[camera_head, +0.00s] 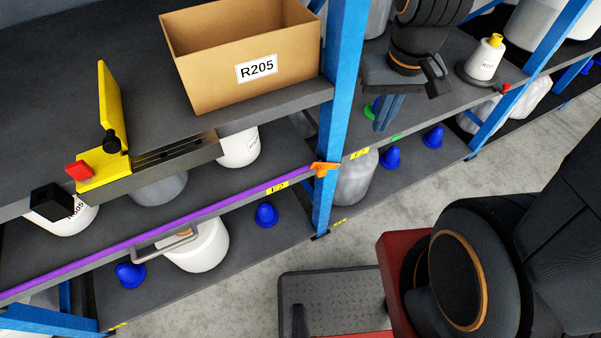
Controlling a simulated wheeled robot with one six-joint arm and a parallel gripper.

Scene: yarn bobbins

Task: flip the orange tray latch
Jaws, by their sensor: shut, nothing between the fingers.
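The orange latch (324,168) sits at the right end of a long purple bar (170,228) along the front edge of the lower shelf, against the blue upright post (335,110). My gripper (383,124) hangs from the upper right, in front of the shelving to the right of that post. It is shut and empty. It is apart from the latch, above and to the right of it in the picture. The far side of the latch is hidden.
A cardboard box (245,55) labelled R205 and a yellow bracket (112,125) with a red block stand on the upper shelf. White containers (200,245) and blue cones (267,214) sit lower. A dark step platform (335,300) is on the floor; bare floor shows at right.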

